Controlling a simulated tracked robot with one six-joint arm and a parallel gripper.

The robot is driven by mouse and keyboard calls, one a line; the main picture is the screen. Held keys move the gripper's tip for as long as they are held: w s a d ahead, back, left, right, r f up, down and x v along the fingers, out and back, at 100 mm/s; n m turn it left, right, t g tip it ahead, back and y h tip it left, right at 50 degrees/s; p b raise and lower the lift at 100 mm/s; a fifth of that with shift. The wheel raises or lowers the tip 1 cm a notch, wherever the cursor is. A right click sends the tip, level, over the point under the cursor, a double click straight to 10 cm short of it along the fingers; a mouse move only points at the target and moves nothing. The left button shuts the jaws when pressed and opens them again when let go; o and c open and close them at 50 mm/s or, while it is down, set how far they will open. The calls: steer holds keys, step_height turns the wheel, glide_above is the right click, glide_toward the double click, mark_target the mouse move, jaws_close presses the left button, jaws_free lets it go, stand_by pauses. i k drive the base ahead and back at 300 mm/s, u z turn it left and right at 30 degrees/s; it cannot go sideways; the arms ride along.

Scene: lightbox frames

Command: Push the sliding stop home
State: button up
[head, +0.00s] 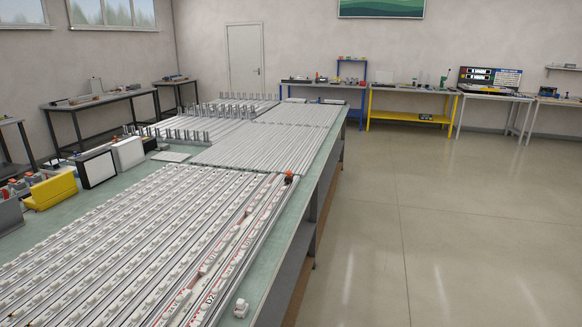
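A long bench (262,262) with a pale green top carries rows of aluminium rails. The rail near the right edge holds a line of white blocks with red markings (236,252). A small orange-and-dark piece (289,179) sits at the far end of this rail; it may be the sliding stop, but it is too small to be sure. A small white block (241,308) lies apart on the bench top, near the front right. I cannot tell the stop's exact position along its rail. My gripper is not in view.
Other rails with white blocks (110,235) fill the near left. Bare rails (260,147) and upright metal posts (180,135) lie beyond. A yellow holder (51,191) and white-and-black boxes (97,169) stand at left. The floor (440,220) right of the bench is clear.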

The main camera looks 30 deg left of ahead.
mark_target(289, 178)
steer(key=z, duration=0.05)
steer(key=i, duration=2.6)
steer(key=u, duration=2.65)
